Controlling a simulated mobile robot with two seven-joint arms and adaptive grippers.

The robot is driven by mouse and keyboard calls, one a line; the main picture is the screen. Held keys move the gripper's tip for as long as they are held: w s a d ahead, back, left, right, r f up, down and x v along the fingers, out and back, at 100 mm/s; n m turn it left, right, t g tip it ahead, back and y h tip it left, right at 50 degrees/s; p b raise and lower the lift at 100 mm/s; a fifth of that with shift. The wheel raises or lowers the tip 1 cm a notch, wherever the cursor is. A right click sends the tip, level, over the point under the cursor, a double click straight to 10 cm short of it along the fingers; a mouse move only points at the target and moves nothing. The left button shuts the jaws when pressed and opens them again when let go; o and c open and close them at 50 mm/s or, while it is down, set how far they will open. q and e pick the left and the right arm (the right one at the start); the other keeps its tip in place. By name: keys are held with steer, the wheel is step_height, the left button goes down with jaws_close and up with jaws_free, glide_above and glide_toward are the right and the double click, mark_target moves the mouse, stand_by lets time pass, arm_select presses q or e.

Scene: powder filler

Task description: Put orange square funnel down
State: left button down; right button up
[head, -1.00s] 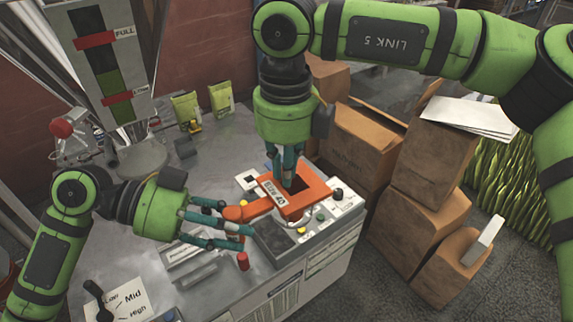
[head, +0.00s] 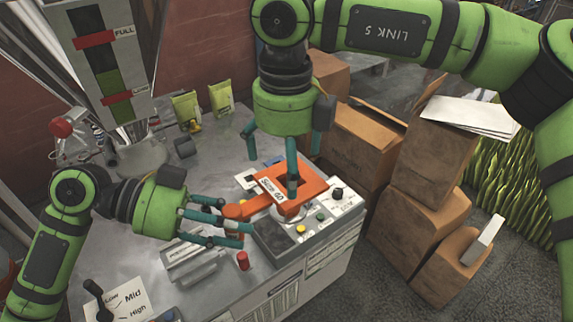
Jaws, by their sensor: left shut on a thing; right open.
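The orange square funnel (head: 312,190) is over the control panel on the metal table in the head view. It has a square opening, a white label and a handle toward the left. My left gripper (head: 240,230) is shut on the handle of the funnel. My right gripper (head: 272,165) comes down from above and is open. One of its fingers is in front of the funnel's opening and the other is to the left, behind the funnel. Whether the funnel touches the panel below is hidden.
The control panel (head: 340,208) has knobs and buttons. A red button (head: 243,261) stands near the table's front. A lever with a speed label (head: 130,297) is at lower left. Green bags (head: 221,98) stand at the back. Cardboard boxes (head: 425,220) are stacked on the right.

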step_height(320, 180, up, 11)
steer(key=m, duration=0.4)
glide_above(326, 185)
step_height(326, 185, down, 6)
steer(key=shift+y, duration=0.3)
steer(key=f, duration=1)
steer(key=shift+w, duration=0.35)
arm_select(q)
steer(key=w+d+f+m+g+y, duration=0.1)
steer(key=w+d+f+m+g, duration=0.2)
steer(key=f+m+g, duration=0.1)
steer(key=shift+w+d+f+m+g, duration=0.3)
steer(key=shift+d+g, duration=0.1)
steer(key=shift+g, duration=0.1)
arm_select(e)
steer(key=shift+a+f, duration=0.1)
steer(key=shift+f, duration=0.6)
steer(key=shift+c, duration=0.4)
arm_select(q)
steer(key=shift+r, duration=0.15)
arm_select(e)
jaws_close()
